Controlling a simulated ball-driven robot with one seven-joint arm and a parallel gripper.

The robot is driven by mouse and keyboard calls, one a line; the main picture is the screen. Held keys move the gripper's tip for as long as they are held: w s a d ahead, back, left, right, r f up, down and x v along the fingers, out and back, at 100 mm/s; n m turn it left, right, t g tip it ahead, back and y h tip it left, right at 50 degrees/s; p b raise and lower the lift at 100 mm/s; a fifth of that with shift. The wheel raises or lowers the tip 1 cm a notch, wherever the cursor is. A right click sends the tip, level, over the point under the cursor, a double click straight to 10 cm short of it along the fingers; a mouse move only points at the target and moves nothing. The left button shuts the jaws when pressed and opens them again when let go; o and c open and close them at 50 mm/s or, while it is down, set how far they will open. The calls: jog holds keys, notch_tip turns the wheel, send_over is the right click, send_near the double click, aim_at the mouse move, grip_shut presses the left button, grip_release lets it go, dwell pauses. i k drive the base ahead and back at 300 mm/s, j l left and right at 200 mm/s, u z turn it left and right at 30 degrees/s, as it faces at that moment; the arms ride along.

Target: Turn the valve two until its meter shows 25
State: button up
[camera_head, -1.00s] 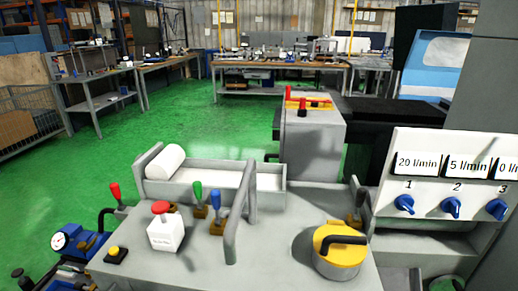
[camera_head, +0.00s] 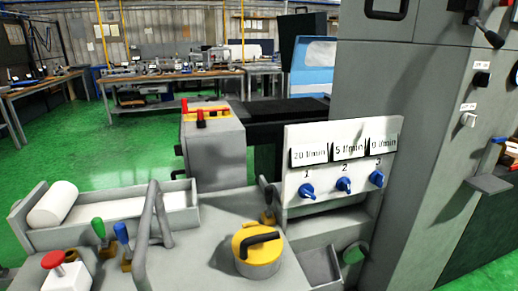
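The valve panel is a white upright board (camera_head: 330,199) right of the picture's middle, with three blue valve knobs in a row. Valve two (camera_head: 344,185) is the middle knob, under the number 2. Its meter (camera_head: 347,148) above reads 5 l/min. Valve one (camera_head: 307,191) is on the left under a meter reading 20 l/min (camera_head: 309,153). Valve three (camera_head: 377,179) is on the right under a meter reading 0 l/min (camera_head: 383,143). My gripper is not in view.
In front of the panel stand a yellow round cap with a black handle (camera_head: 257,250) and a small lever (camera_head: 267,205). A tall grey cabinet (camera_head: 425,120) stands at right.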

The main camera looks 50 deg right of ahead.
aim_at(343, 183)
jog(key=z, duration=1.35)
